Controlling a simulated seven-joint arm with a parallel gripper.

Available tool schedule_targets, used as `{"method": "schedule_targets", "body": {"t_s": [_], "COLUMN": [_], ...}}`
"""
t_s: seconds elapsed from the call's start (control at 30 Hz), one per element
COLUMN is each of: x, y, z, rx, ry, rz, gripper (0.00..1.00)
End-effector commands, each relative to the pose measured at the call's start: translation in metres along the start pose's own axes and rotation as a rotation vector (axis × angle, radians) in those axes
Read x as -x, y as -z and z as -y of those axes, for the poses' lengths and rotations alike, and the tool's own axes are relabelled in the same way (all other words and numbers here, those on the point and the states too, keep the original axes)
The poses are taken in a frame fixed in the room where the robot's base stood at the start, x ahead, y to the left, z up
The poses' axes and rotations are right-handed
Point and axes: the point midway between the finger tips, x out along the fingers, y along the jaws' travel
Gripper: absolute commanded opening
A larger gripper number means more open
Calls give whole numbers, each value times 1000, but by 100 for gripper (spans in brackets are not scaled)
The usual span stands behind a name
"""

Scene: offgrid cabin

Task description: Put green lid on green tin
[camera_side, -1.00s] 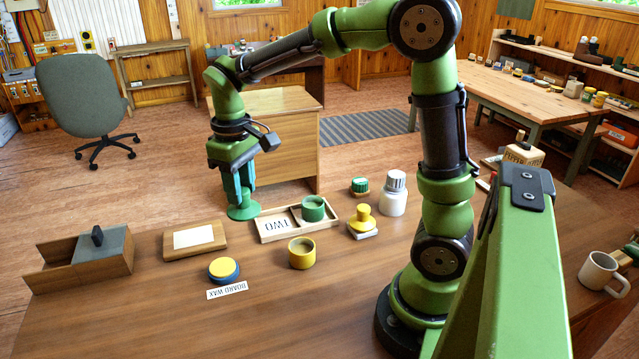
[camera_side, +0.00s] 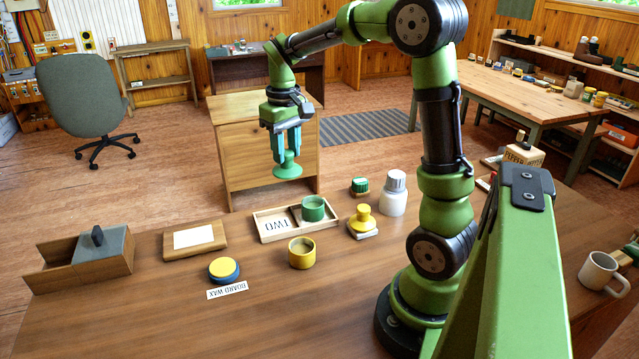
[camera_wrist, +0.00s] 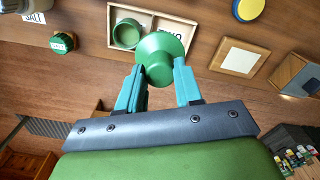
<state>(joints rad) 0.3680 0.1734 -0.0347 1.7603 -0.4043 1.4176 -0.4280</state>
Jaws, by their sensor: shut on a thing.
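My gripper (camera_side: 287,150) is shut on the knob of the green lid (camera_side: 288,171) and holds it in the air above and behind the tray, in the side view. In the wrist view the green lid (camera_wrist: 158,58) sits between the fingertips of my gripper (camera_wrist: 160,78). The green tin (camera_side: 313,209) stands upright and open in the right compartment of a wooden tray (camera_side: 268,238) labelled TWO. In the wrist view the green tin (camera_wrist: 127,34) is just left of the lid, with its open top partly visible. The lid and the tin are apart.
A yellow open tin (camera_side: 302,253) stands in front of the tray. A yellow lid (camera_side: 363,218) on a block, a small green-topped jar (camera_side: 359,186) and a white bottle (camera_side: 394,193) stand to the right. A blue-and-yellow tin (camera_side: 224,270) and a framed board (camera_side: 195,240) lie left.

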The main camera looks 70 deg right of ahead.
Motion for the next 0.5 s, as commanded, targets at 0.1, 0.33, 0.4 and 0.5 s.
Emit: {"method": "schedule_targets", "body": {"t_s": [0.1,0.33,0.4,0.5], "x": [7,17,18,18], "y": [2,0,-1,-1], "z": [-44,-78,-76,-75], "rx": [-99,-159,-147,-144], "ry": [-1,2,5,6], "rz": [0,5,10,11], "gripper": [1,1,1,1]}}
